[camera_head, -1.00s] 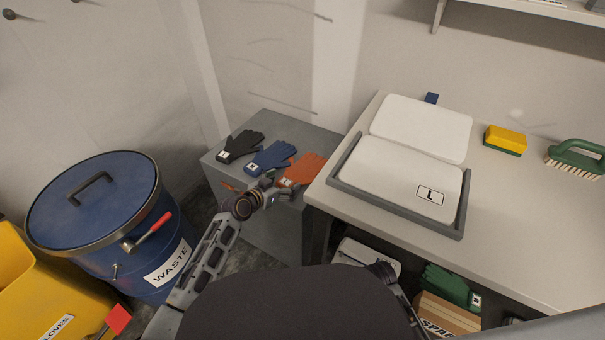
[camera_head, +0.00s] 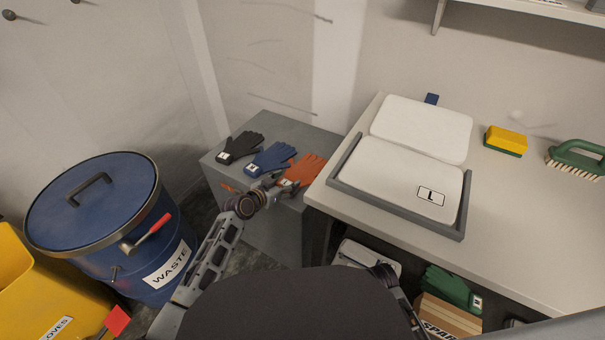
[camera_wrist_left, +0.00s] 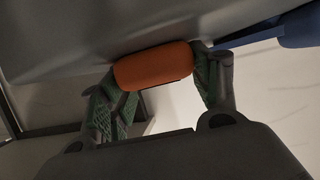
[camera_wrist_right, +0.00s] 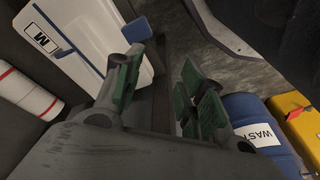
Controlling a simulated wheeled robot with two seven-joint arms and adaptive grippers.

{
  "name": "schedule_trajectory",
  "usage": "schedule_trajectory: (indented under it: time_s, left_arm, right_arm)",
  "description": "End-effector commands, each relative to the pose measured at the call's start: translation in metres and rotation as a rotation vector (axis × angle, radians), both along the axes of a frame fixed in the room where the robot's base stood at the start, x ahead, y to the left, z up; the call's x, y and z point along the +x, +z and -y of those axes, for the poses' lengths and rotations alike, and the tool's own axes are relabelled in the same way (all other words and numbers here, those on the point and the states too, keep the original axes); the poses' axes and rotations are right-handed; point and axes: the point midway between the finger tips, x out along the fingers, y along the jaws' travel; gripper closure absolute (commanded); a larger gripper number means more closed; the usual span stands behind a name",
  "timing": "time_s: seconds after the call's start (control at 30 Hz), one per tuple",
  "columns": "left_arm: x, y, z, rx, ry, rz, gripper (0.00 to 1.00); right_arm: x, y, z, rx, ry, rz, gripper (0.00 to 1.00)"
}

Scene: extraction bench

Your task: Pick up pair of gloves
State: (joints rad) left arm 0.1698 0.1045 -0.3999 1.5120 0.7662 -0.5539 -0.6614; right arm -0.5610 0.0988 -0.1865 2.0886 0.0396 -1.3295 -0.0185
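Three pairs of gloves lie side by side on a grey cabinet (camera_head: 275,226): black gloves (camera_head: 241,146), blue gloves (camera_head: 270,158) and orange gloves (camera_head: 304,168). My left gripper (camera_head: 281,184) is at the near cuff end of the orange gloves. In the left wrist view the orange cuff (camera_wrist_left: 153,66) lies between the spread fingers of my left gripper (camera_wrist_left: 160,65); whether both touch it I cannot tell. Part of the blue gloves (camera_wrist_left: 300,28) shows at the right. My right gripper (camera_wrist_right: 160,85) is open and empty under the bench. Green gloves (camera_head: 452,286) lie on a carton (camera_head: 440,314).
The bench (camera_head: 535,235) edge is close right of the cabinet, with a grey tray (camera_head: 400,208) holding a white L-marked lid. A blue waste drum (camera_head: 92,205) with a red-handled lever and a yellow bin (camera_head: 20,285) stand at the left. A white M-marked container (camera_wrist_right: 75,35) is near my right gripper.

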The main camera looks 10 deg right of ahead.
Motion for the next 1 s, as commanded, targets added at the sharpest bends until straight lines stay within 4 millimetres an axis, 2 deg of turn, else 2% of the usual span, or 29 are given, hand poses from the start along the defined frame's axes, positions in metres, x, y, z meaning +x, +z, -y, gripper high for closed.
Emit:
schedule_trajectory:
  time_s: [0.03, 0.1, 0.53, 0.83, 1.0]
  left_arm:
    - [0.000, 0.000, 0.000, 0.000, 0.000, 0.000, 0.55]
    - [0.000, 0.000, 0.000, 0.000, 0.000, 0.000, 0.63]
    - [0.000, 0.008, 0.000, 0.000, 0.000, 0.001, 0.63]
    - [0.000, 0.044, 0.000, 0.000, -0.001, 0.003, 0.63]
    - [0.000, 0.065, 0.000, 0.001, -0.001, 0.002, 0.63]
  right_arm:
    - [0.000, 0.000, 0.000, 0.000, 0.000, 0.000, 0.60]
    - [0.000, 0.000, 0.000, 0.000, 0.000, 0.000, 0.60]
    - [0.000, 0.002, 0.000, -0.001, 0.000, 0.000, 0.60]
    - [-0.006, -0.011, 0.004, -0.015, 0.000, -0.027, 0.60]
    - [-0.005, -0.030, 0.007, -0.022, -0.006, -0.036, 0.60]
